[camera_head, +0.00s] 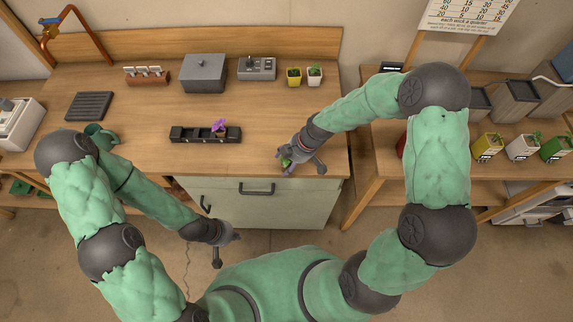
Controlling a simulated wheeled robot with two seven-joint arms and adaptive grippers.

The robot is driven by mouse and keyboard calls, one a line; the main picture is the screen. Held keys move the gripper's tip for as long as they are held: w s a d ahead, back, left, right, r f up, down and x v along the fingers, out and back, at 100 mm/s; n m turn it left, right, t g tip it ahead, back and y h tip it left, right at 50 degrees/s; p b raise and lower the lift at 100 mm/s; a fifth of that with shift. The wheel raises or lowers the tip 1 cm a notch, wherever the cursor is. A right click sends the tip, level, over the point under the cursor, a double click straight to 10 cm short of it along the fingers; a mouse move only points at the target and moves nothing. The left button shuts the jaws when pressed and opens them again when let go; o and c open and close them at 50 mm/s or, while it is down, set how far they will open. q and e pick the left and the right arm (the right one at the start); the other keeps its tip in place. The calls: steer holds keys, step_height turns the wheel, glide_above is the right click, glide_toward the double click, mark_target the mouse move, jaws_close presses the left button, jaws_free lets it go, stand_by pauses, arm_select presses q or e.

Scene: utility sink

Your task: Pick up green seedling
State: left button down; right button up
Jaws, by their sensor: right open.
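A small green seedling (285,163) shows at the fingers of my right gripper (302,166), low over the front right part of the wooden worktop. The gripper partly covers it. The fingers are open, with the seedling by the left finger; I cannot tell whether they touch. My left gripper (229,246) hangs in front of the pale green cabinet, below the worktop edge, away from the seedling. Its fingers are too small and angled to tell whether they are open.
A black tray (190,135) with a purple flower (219,126) lies mid-worktop. Yellow, white and green pots (556,149) stand on the right table. Worktop between tray and back row is clear.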

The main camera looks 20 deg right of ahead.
steer(key=c, duration=1.2)
steer(key=shift+r, duration=0.1)
